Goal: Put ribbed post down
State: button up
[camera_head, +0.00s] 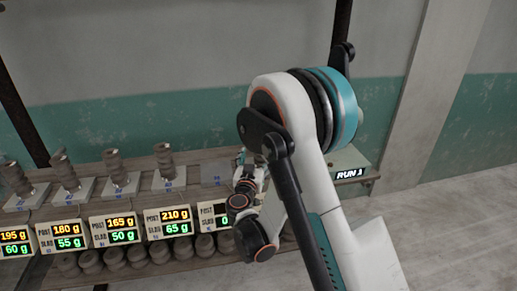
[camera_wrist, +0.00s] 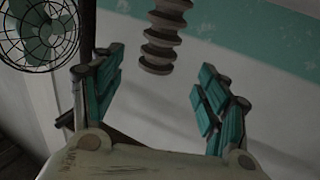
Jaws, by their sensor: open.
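A brown ribbed post (camera_wrist: 165,38) shows in the wrist view, cut off by the top edge. It lies beyond and between the teal fingers of my gripper (camera_wrist: 157,75), with clear space on both sides. My gripper is open, and neither finger touches the post. In the head view my arm hides most of the gripper and whatever is at it. Several ribbed posts stand on pale plates there, such as the one at the right of the row (camera_head: 164,158). I cannot tell which post the wrist view shows.
Lit displays, such as the 210 g one (camera_head: 169,222), line the shelf front. Rounded brown pieces (camera_head: 160,249) sit below. A box marked RUN (camera_head: 349,174) stands right of my arm. A caged fan (camera_wrist: 42,30) is upper left in the wrist view.

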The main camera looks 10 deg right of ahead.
jog(key=s+a+r+n+y, duration=0.3)
jog(key=s+r+y, duration=0.15)
jog(key=r, duration=0.55)
jog(key=s+a+r+n+y, duration=0.35)
jog(key=r+y, duration=0.25)
jog(key=r, duration=0.4)
jog(key=s+d+f+g+h, duration=0.1)
jog(key=s+d+f+g, duration=0.2)
jog(key=s, duration=0.7)
jog(key=s+d+f+m+g+h, duration=0.1)
jog(key=s+d+f+g, duration=0.2)
jog(key=s, duration=0.6)
jog(key=s+d+f+m+g+h, duration=0.1)
jog(key=s+d+f+g, duration=0.2)
jog(key=s, duration=0.7)
notch_tip(320, 180, down, 2)
jog(key=shift+s+d+f+g+h, duration=0.2)
jog(key=shift+s+d+g+h, duration=0.15)
jog(key=shift+d, duration=0.45)
